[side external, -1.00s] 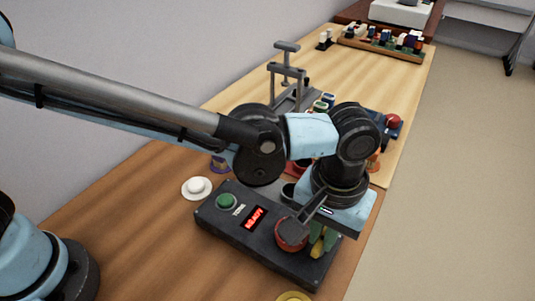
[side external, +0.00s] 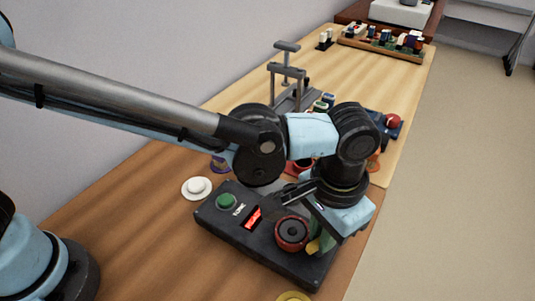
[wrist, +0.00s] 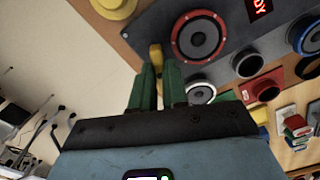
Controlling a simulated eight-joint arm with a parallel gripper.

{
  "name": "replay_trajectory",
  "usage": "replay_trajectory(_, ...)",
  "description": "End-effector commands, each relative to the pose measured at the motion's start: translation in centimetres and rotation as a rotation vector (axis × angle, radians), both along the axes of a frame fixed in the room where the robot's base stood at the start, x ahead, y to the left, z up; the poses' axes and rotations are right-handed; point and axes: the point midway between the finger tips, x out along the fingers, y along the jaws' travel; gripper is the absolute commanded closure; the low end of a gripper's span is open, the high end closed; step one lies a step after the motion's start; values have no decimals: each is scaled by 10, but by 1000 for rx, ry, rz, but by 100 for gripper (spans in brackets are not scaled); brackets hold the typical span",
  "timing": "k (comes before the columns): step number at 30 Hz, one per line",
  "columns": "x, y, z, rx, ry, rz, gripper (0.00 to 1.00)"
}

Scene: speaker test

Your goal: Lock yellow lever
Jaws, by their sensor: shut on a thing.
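The yellow lever (wrist: 156,55) shows in the wrist view between the green fingertips of my gripper (wrist: 158,76), beside the red-ringed round part. In the side external view a little of the yellow lever (side external: 313,246) shows at the right end of the dark box (side external: 255,250). My gripper (side external: 325,240) is there too, tilted, with its green fingers low over the box. It is shut on the lever. The fingers and wrist hide much of the lever, so its exact angle cannot be told.
The dark box carries a green button (side external: 227,201), a lit red display (side external: 253,218) and the red-ringed round part (side external: 291,233). A white button (side external: 197,187) sits to its left and a yellow disc (side external: 293,297) in front. Clamp-like fixture (side external: 288,75) and small items stand behind.

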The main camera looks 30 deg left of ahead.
Motion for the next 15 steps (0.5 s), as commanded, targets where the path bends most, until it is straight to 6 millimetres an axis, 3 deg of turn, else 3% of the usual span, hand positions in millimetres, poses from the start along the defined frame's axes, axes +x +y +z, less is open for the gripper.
replay_trajectory(15,0,0,0,-1,0,-489,100)
